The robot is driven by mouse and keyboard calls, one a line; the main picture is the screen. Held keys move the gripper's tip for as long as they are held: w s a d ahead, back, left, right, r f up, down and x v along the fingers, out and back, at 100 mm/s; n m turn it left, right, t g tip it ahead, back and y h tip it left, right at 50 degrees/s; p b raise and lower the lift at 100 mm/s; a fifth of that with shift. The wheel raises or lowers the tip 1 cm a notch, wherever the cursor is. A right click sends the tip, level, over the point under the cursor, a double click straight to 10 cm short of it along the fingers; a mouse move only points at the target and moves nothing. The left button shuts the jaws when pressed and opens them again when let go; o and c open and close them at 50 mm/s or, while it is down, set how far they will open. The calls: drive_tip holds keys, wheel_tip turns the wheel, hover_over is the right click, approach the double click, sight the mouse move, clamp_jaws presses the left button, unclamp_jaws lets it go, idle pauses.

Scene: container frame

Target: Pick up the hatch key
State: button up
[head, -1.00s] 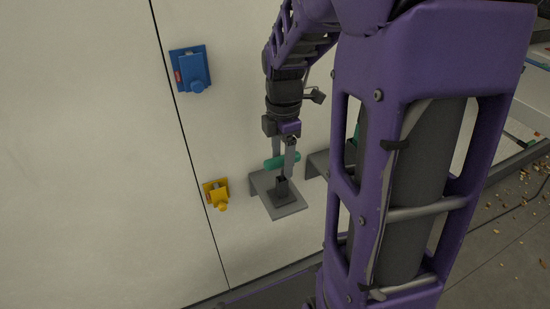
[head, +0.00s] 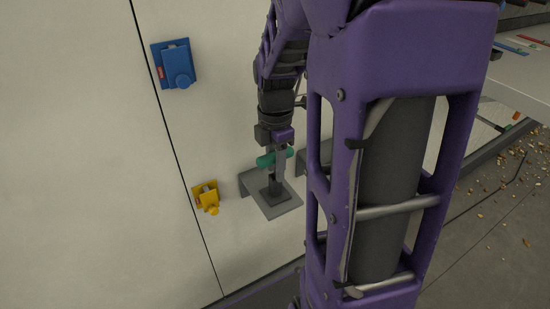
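The hatch key (head: 264,161) has a green crosswise handle and stands above a dark socket block (head: 275,187) on a small grey wall shelf (head: 279,209). My gripper (head: 277,163) points down from above. Its fingers are close together around the middle of the green handle and look shut on it. The fingers hide the middle of the handle. The lower part of the key is hard to tell from the dark block.
A second grey shelf (head: 312,160) lies to the right, mostly hidden by my purple body. A blue latch (head: 175,64) and a yellow latch (head: 207,198) are on the pale wall (head: 75,160) at left. Scattered debris lies on the floor at right.

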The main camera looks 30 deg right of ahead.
clamp_jaws()
idle(1.1)
